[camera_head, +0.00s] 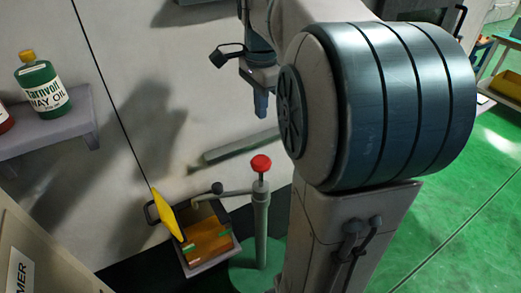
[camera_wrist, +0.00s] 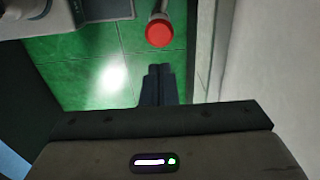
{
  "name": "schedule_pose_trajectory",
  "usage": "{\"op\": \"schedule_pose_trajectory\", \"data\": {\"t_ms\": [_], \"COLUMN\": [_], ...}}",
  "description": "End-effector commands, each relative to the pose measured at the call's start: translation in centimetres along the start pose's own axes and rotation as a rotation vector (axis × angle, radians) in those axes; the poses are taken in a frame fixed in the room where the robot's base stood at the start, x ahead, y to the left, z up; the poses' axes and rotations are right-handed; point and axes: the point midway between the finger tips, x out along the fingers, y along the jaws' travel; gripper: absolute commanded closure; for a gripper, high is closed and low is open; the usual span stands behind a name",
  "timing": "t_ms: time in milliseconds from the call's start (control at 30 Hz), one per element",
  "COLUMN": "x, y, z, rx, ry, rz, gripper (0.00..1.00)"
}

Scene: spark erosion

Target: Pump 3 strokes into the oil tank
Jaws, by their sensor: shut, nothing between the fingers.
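The oil pump is a grey upright post (camera_head: 261,222) topped by a red knob (camera_head: 261,163). In the wrist view the red knob (camera_wrist: 159,31) shows just beyond my fingertips. To the left of the post is an open box, seemingly the oil tank (camera_head: 212,262), with amber-brown contents and a raised yellow lid (camera_head: 168,215). A thin arm with a black ball (camera_head: 217,188) reaches from the post above the box. My gripper (camera_head: 261,112) is shut and empty, pointing down above the red knob and apart from it. It also shows in the wrist view (camera_wrist: 160,72).
A grey shelf (camera_head: 55,128) on the left wall holds a green way oil bottle (camera_head: 42,87) and part of a red one (camera_head: 4,118). A pale wall stands close behind the pump. Green floor (camera_head: 440,215) is open at right.

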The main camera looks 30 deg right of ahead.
Motion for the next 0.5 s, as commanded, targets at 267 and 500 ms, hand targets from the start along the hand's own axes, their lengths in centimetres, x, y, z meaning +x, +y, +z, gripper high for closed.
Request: {"op": "schedule_pose_trajectory", "data": {"t_ms": [267, 500], "x": [4.7, 9.8], "y": [0.1, 0.1], "z": [0.1, 0.1], "rx": [-0.001, -0.001], "ry": [-0.002, -0.002], "rz": [0.007, 0.007], "gripper": [1.00, 1.00]}}
